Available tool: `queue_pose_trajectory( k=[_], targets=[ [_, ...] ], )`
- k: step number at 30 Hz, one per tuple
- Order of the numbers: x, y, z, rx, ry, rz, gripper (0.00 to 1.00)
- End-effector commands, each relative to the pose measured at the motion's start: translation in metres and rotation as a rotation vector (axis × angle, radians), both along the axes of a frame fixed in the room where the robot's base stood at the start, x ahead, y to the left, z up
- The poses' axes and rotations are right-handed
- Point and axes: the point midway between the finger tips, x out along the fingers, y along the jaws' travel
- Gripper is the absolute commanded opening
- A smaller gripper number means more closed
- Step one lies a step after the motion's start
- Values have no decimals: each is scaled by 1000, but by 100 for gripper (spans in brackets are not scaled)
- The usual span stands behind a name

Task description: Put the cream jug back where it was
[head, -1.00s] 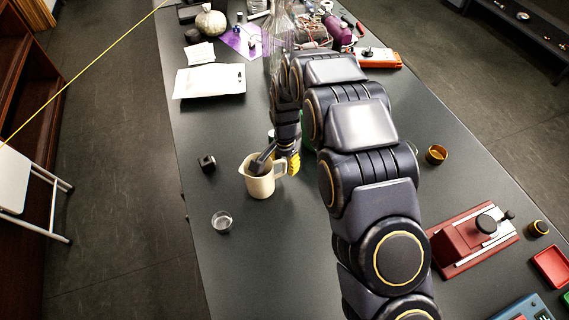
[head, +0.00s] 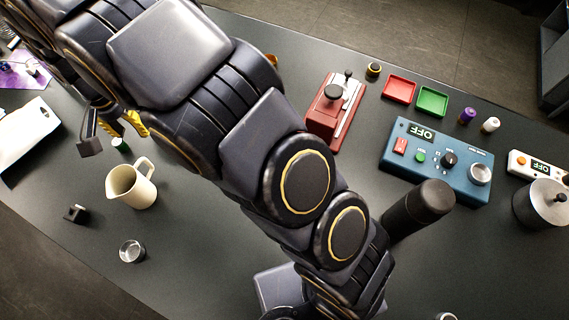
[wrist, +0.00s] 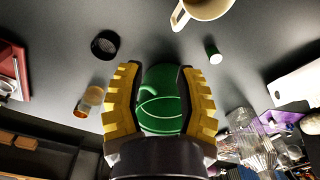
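The cream jug (head: 132,187) stands upright on the dark table, its handle toward the upper right in the head view. The arm hides this object in the head view.
A black block (head: 76,213) and a small glass dish (head: 132,251) lie in front. A red press (head: 335,112) and blue control box (head: 437,160) are right. Glassware (wrist: 255,150) shows at the wrist view's right.

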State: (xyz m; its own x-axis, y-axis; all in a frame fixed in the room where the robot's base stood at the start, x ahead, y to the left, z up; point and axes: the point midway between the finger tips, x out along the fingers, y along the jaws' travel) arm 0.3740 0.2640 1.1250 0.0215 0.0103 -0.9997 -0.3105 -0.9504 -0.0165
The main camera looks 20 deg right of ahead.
Motion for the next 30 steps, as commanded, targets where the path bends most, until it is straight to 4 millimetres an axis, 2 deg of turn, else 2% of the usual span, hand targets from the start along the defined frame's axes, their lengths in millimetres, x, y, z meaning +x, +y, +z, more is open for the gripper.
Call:
queue_pose_trajectory(
  k=[4,8,12,15,21,24,27,30],
  targets=[
    [-15,-66,44,-15,15,33,34],
    [-48,-128,79,-26,44,82,34],
    [-97,-184,104,-29,83,139,34],
    [-139,-216,116,-24,107,182,34],
    [-215,-255,124,-15,140,259,34],
    [-239,-263,123,-9,149,285,34],
    [-253,-266,121,-3,160,302,34],
    [-258,-266,120,0,161,309,34]
  ],
)
